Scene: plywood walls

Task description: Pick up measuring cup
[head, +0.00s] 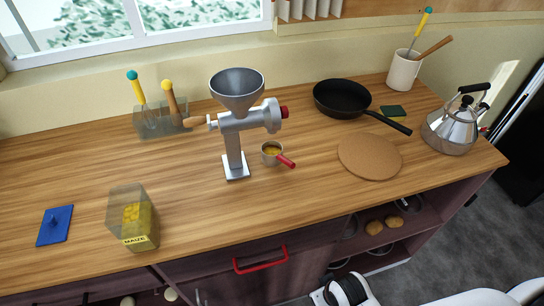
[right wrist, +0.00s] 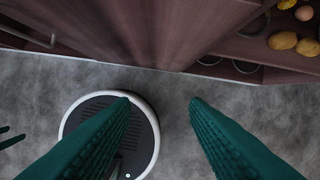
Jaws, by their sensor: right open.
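The measuring cup (head: 268,158) is a small metal cup with a red handle and yellow contents. It stands on the wooden counter, just right of the base of the metal grinder (head: 233,150), its handle pointing to the lower right. My right gripper (right wrist: 160,102) shows only in the right wrist view. Its two green fingers are wide apart with nothing between them, low over the grey floor in front of the cabinets and away from the cup. Dark green tips (right wrist: 12,140) at the left edge of that view seem to be my left gripper, mostly cut off.
On the counter (head: 300,200) are a maize container (head: 128,222), a blue item (head: 56,225), a utensil holder (head: 165,125), a black pan (head: 342,98), a round cork mat (head: 385,165), and a kettle (head: 458,130). Counter in front of the cup is clear. An open shelf (head: 385,240) lies below.

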